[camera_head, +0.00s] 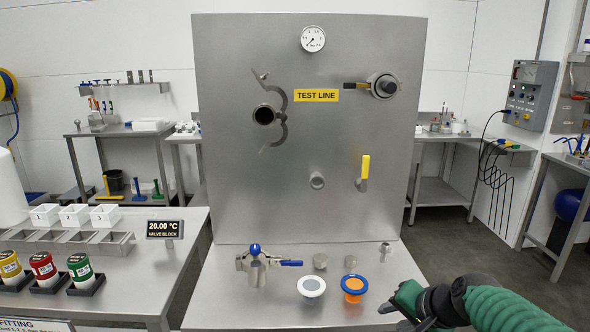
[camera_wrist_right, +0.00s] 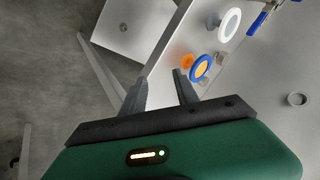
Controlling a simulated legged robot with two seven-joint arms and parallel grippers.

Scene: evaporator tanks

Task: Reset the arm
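My right gripper (camera_head: 392,308) is low at the right of the head view, its arm in a green sleeve coming in from the right. In the right wrist view its two dark fingers (camera_wrist_right: 160,84) stand apart with nothing between them. It is over the right front part of the steel bench (camera_head: 225,300), to the right of an orange-and-blue ringed part (camera_head: 354,288). This part also shows beyond the fingertips in the right wrist view (camera_wrist_right: 200,67). My left arm and gripper do not show.
A white ringed part (camera_head: 311,286), a valve with a blue handle (camera_head: 257,263) and small metal fittings (camera_head: 320,261) stand on the bench. Behind rises the steel TEST LINE panel (camera_head: 330,130). A side table (camera_head: 130,260) with colored jars is at left. Open floor lies right.

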